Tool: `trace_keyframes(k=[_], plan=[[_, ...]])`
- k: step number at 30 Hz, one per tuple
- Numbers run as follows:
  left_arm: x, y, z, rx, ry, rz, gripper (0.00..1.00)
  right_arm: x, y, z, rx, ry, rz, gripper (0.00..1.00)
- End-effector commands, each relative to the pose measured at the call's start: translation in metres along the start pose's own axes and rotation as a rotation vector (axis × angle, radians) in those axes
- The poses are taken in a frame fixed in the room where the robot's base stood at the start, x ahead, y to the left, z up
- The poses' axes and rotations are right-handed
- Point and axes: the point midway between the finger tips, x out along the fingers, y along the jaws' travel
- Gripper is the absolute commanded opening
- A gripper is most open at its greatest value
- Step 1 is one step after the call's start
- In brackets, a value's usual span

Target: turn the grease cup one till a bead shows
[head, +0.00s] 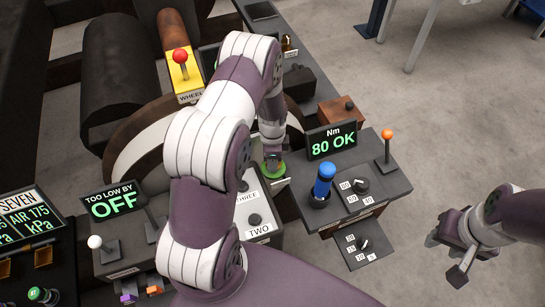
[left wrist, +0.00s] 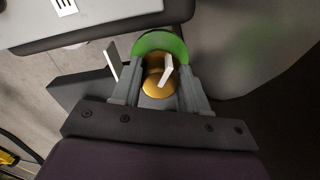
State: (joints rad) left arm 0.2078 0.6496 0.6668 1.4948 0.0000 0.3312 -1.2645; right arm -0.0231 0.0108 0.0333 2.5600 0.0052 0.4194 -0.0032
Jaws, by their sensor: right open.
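A brass grease cup (left wrist: 155,84) with a green disc (left wrist: 160,43) behind it shows in the left wrist view. My left gripper (left wrist: 161,84) has one finger on each side of the brass, which fills the gap between them. A white tab stands up in front of the brass. In the head view the green disc (head: 272,171) shows under my left gripper (head: 272,158), beside a grey panel marked THREE and TWO. I read no ONE label, and no bead is visible. My right gripper (head: 460,255) is open and empty at the right.
A display (head: 332,141) reads "Nm 80 OK", above a blue-topped post (head: 323,182) and an orange-knobbed lever (head: 387,148). Another display (head: 112,203) reads "TOO LOW BY OFF". A red-knobbed lever (head: 181,62) stands behind. Bare floor lies around my right gripper.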

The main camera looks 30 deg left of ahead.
Motion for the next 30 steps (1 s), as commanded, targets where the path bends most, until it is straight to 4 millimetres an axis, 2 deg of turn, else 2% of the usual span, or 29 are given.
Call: trace_keyframes(k=[1,2,10,13,24,27,30], plan=[[-0.001,-0.001,0.0,-0.001,0.001,-0.003,0.57,0.0,0.0,0.0,0.0,0.0,0.0,0.43],[-0.001,-0.001,0.0,-0.001,0.001,-0.003,0.66,0.0,0.0,0.0,0.0,0.0,0.0,0.43],[-0.001,-0.001,0.0,-0.001,0.0,-0.002,0.67,0.0,0.0,0.0,0.0,0.0,0.0,0.43],[-0.009,-0.001,0.0,-0.001,0.001,-0.003,0.67,0.0,0.0,0.0,0.0,0.0,0.0,0.43],[-0.101,-0.001,0.0,-0.001,0.002,-0.005,0.67,0.003,0.0,0.0,0.0,0.0,0.0,0.43],[-0.117,-0.001,0.001,-0.001,0.002,-0.005,0.67,0.003,0.0,0.0,0.0,0.0,0.0,0.43],[-0.125,-0.001,0.001,-0.001,0.001,-0.002,0.67,0.003,0.0,0.0,0.0,0.0,0.0,0.43]])
